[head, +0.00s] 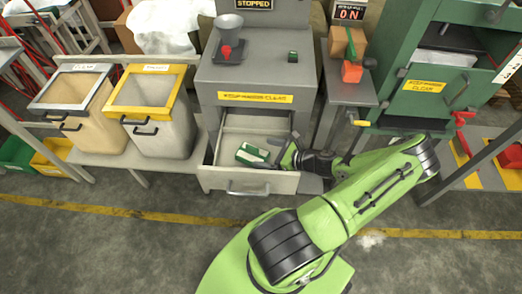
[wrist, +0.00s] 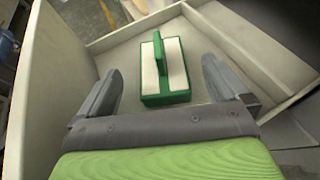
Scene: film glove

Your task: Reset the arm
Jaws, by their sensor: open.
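My gripper (wrist: 163,90) is open and inside the open drawer (head: 262,181) of the grey cabinet. A green block with two white panels and a raised green ridge (wrist: 164,68) lies on the drawer floor, just ahead of the two fingers and apart from them. In the head view this green and white block (head: 253,154) is left of my gripper (head: 272,156). My green arm reaches from the bottom middle, out to the right, then back left into the drawer.
The drawer walls (wrist: 240,27) stand close around my gripper. Left are two bins, one white-rimmed (head: 72,95), one yellow-rimmed (head: 150,105). Right are a narrow stand (head: 348,92) with an orange block (head: 352,72) and a green cabinet (head: 440,85). The floor in front is clear.

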